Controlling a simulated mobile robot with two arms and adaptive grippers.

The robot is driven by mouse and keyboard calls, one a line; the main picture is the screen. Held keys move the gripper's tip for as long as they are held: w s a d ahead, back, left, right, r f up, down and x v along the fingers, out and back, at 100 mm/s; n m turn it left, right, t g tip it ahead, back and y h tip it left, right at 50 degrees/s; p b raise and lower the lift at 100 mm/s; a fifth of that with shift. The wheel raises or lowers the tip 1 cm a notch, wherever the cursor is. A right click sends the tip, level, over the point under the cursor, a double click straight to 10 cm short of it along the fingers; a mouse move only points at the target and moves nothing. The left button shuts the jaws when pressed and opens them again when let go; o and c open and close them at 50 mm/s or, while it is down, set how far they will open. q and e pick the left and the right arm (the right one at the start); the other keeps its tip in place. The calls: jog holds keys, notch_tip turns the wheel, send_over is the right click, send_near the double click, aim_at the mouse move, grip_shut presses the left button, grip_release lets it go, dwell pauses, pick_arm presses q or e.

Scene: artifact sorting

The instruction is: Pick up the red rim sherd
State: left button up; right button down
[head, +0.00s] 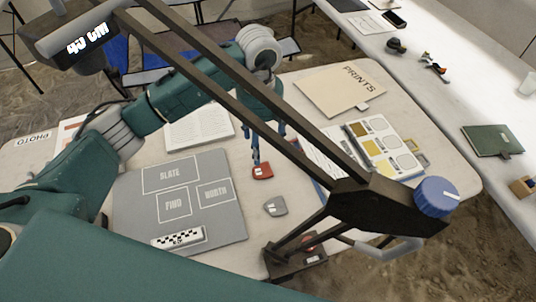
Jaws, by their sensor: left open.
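A small red sherd (262,172) with a white label lies on the pale table, right of the grey mat. I cannot tell from its shape alone whether it is a rim sherd. My left gripper (258,148) points down just above and behind the red sherd. Its blue fingers are open with nothing visible between them, and I cannot tell whether a fingertip touches the sherd. A grey sherd (275,207) with a white label lies nearer to me. My right gripper is out of view.
A dark lamp-like arm (230,85) crosses above the table, its base (295,262) at the near edge, partly hiding something red. The grey mat (130,210) bears a scale bar (178,238). A PRINTS folder (340,90) and colour chart (385,145) lie farther back.

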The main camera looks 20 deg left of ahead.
aim_at(262, 170)
pick_arm(q)
jog(key=f, duration=0.3)
jog(key=shift+s+f, duration=0.4)
jog(key=shift+f, duration=0.3)
jog(key=f+p, duration=0.1)
jog(key=f, duration=0.1)
jog(key=f+p, duration=0.1)
jog(key=f, duration=0.2)
jog(key=shift+s+d, duration=0.1)
jog(key=shift+s, duration=0.1)
jog(key=shift+f, duration=0.25)
jog(key=shift+c, duration=1)
jog(key=c, duration=1.1)
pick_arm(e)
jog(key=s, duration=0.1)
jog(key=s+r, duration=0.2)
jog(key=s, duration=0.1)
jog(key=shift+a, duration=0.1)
